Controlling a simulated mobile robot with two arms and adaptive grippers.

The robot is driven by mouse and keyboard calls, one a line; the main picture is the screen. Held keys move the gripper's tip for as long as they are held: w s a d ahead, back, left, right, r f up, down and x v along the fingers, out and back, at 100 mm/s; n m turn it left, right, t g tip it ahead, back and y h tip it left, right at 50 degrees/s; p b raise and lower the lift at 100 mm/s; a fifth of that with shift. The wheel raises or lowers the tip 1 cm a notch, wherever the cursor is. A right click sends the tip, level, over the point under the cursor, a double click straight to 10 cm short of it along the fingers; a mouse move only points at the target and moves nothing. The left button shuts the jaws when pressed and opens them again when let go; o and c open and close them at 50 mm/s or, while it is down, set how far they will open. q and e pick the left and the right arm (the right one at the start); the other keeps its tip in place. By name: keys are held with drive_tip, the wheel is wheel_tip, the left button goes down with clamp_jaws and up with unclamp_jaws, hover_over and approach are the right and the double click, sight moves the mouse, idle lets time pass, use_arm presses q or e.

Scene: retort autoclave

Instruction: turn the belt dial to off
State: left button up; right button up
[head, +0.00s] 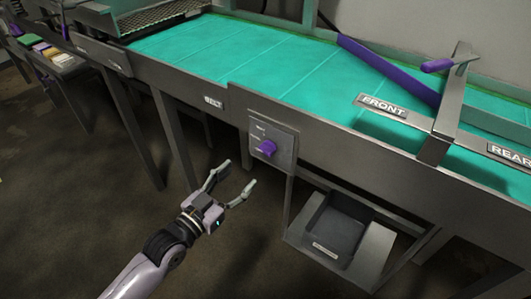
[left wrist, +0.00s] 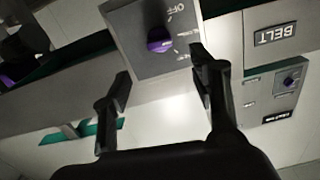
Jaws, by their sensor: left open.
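The belt dial is a purple knob (head: 267,147) on a small grey panel (head: 284,151) fixed to the conveyor's front side. The BELT label (head: 213,102) is to the left of the panel. In the left wrist view the purple knob (left wrist: 160,40) is ahead, beyond the fingertips, with OFF printed on its panel (left wrist: 133,59). My left gripper (head: 239,177) is open and empty, in front of and below the panel in the head view, apart from the knob. It also shows in the left wrist view (left wrist: 160,78). My right gripper is not in view.
The teal conveyor belt (head: 225,48) runs along above. A purple diverter bar (head: 388,72) and FRONT (head: 383,107) and REAR (head: 510,154) labels are at right. A dark tray (head: 338,229) hangs in a frame below the conveyor, right of my gripper. A metal leg (head: 176,137) stands left.

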sight(264, 153)
use_arm(q)
drive_tip(key=b+x, duration=0.3)
drive_tip(key=x, duration=0.8)
drive_tip(key=shift+w+d+f+b, duration=0.15)
drive_tip(key=shift+w+b, duration=0.1)
drive_tip(key=shift+b, duration=0.15)
drive_tip(key=shift+w+d, duration=0.3)
drive_tip(key=shift+w, duration=0.05)
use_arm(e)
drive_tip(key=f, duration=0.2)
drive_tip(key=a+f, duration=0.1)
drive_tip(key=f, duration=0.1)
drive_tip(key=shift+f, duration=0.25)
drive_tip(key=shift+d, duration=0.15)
use_arm(q)
drive_tip(key=shift+c, duration=0.6)
drive_tip(key=shift+c, duration=0.6)
drive_tip(key=c, duration=0.9)
drive_tip(key=shift+c, duration=0.2)
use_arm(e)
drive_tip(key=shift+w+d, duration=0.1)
